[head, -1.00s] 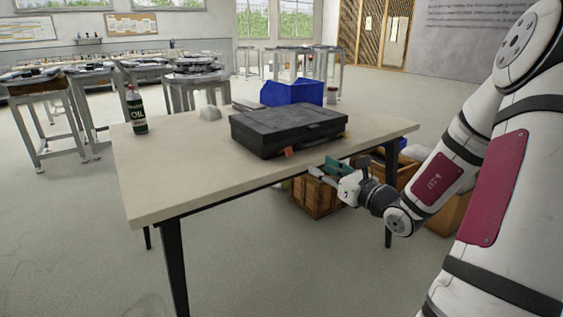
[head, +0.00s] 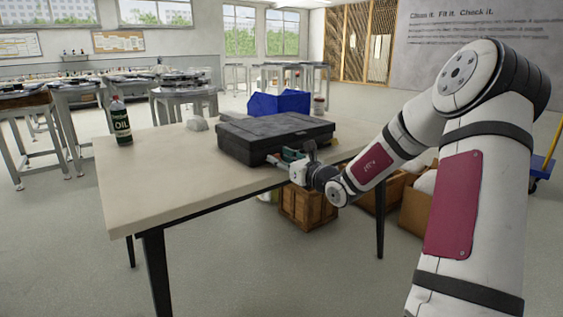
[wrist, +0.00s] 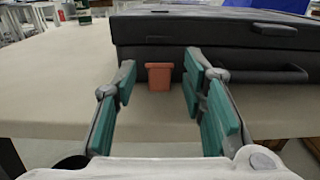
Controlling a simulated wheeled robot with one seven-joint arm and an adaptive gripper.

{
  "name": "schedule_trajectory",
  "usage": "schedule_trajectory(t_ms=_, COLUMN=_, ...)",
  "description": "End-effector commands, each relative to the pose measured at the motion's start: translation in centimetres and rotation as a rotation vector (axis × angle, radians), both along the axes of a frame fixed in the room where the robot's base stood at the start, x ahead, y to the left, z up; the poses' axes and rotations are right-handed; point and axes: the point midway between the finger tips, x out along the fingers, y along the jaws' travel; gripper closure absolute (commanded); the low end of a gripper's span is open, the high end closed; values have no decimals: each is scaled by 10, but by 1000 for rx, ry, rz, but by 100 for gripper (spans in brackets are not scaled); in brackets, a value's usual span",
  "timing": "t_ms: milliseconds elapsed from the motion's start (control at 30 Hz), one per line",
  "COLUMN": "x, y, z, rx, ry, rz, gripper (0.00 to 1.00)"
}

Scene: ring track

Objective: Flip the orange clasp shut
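The orange clasp (wrist: 159,77) is on the front of the black case (wrist: 225,31), low and left of the case handle (wrist: 270,76). In the wrist view it hangs down at the case's lower part, between my two fingers but beyond their tips. My gripper (wrist: 158,92) is open and empty, with green pads on both fingers, and faces the clasp. In the head view my gripper (head: 282,159) is at the case's front side, over the table edge, and it hides the clasp. The case (head: 273,135) lies closed on the table.
The pale table (head: 190,190) has free room left of the case. A green oil bottle (head: 121,121) stands at its back left, and a blue bin (head: 279,104) is behind the case. Wooden crates (head: 308,207) stand on the floor below.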

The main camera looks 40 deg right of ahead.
Motion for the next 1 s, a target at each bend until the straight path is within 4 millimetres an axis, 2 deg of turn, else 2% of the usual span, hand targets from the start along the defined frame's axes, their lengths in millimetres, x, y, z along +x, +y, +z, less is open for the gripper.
schedule_trajectory(t_ms=233, x=1, y=0, z=0, rx=0, ry=0, rz=0, gripper=62)
schedule_trajectory(t_ms=267, x=1, y=0, z=0, rx=0, ry=0, rz=1, gripper=66)
schedule_trajectory(t_ms=400, x=1, y=0, z=0, rx=0, ry=0, rz=1, gripper=98)
schedule_trajectory(t_ms=433, x=1, y=0, z=0, rx=0, ry=0, rz=1, gripper=100)
schedule_trajectory(t_ms=767, x=1, y=1, z=3, rx=1, ry=14, rz=1, gripper=100)
schedule_trajectory(t_ms=1000, x=3, y=1, z=10, rx=-3, ry=85, rz=2, gripper=100)
